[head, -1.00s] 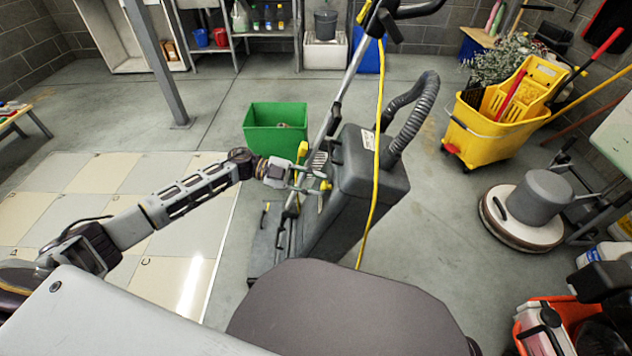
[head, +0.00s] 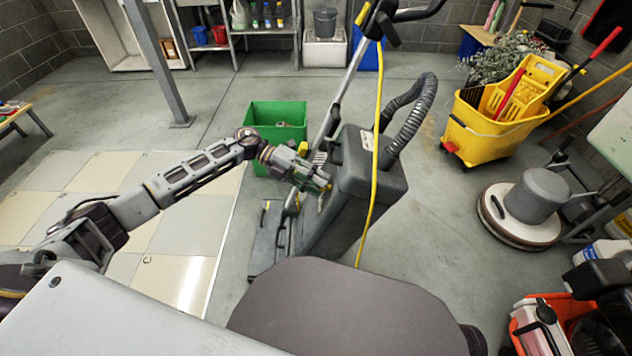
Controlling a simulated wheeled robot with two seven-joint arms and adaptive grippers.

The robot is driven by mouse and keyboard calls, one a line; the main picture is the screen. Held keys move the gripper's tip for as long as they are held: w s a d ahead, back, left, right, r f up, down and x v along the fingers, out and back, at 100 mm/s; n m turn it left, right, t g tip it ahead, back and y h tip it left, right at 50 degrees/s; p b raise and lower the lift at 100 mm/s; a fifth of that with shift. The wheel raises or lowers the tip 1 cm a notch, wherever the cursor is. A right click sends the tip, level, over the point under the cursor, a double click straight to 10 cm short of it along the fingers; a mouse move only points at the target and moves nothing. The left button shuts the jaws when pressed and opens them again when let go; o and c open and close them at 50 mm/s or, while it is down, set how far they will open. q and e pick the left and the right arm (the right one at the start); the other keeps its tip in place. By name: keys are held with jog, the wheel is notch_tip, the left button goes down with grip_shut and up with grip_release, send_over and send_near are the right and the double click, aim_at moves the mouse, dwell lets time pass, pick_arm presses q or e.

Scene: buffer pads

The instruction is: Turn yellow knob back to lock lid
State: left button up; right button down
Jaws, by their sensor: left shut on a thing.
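The floor machine has a dark grey tank (head: 335,222) with a flat dark lid area (head: 368,182) on top. My left gripper (head: 321,184) reaches in from the left, at the upper left side of the tank. It is shut on the yellow knob (head: 328,187), of which only a small yellow bit shows at the fingertips. The fingers hide most of the knob, and I cannot tell its exact angle. Another yellow piece (head: 303,147) shows just behind the gripper. My right gripper is out of view.
A yellow cord (head: 375,150) hangs over the tank, beside a ribbed grey hose (head: 412,120). A green bin (head: 275,113) stands behind my left forearm. A yellow mop bucket (head: 490,135) and a round floor polisher (head: 525,215) stand at right.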

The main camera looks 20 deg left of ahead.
pick_arm(q)
jog(key=shift+m, duration=0.3)
jog(key=o, duration=1)
jog(key=shift+v, duration=6.05)
jog(key=shift+d+r, duration=0.1)
